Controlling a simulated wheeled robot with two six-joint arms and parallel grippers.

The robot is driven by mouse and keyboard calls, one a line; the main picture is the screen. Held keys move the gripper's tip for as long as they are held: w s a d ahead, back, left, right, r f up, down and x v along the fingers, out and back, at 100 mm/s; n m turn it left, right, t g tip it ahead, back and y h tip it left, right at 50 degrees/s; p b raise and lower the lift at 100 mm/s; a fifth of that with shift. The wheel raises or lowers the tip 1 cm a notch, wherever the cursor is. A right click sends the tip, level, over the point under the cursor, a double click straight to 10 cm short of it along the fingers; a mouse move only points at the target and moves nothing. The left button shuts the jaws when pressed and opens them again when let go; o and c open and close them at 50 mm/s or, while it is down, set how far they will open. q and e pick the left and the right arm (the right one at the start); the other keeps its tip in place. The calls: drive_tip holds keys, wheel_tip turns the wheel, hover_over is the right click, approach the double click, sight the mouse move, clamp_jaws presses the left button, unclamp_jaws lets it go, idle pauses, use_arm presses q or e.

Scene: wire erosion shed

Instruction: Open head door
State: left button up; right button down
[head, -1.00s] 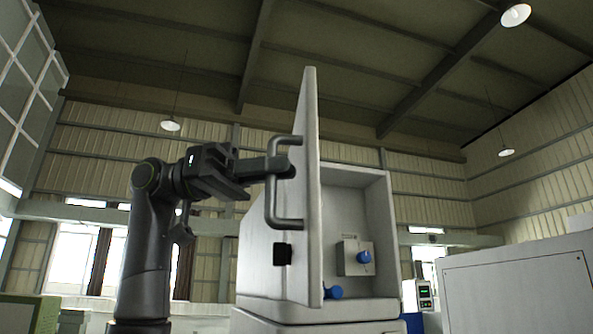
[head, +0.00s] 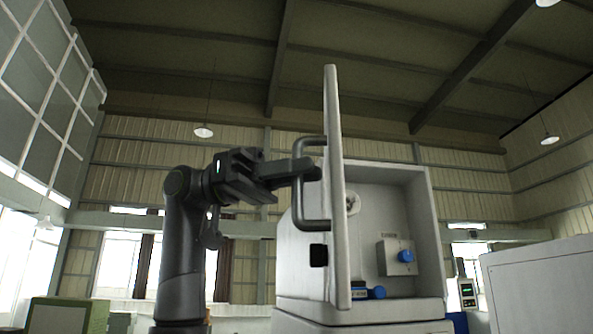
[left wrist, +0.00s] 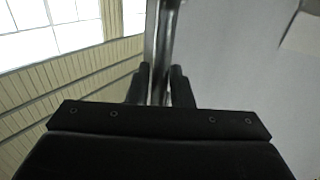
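The head door (head: 335,200) is a pale grey panel, seen nearly edge-on in the head view. It stands swung out from the machine head (head: 395,172), whose inside shows to the right. A grey bar handle (head: 312,222) is on the door's left face. My left gripper (head: 308,170) reaches the upper part of the handle from the left. In the left wrist view the handle bar (left wrist: 160,45) runs between the two dark fingers (left wrist: 159,88), which sit close on both sides of it. My right gripper is not in view.
Inside the head are a box with a blue knob (head: 404,256), another blue part (head: 376,293) low down and a round white part (head: 353,203) by the door. A pale cabinet (head: 540,285) stands at right, a green box (head: 60,315) at lower left.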

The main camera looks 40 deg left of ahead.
use_arm(q)
drive_tip(key=shift+a, duration=0.15)
drive_tip(key=p+v, duration=0.1)
drive_tip(key=v, duration=1.6)
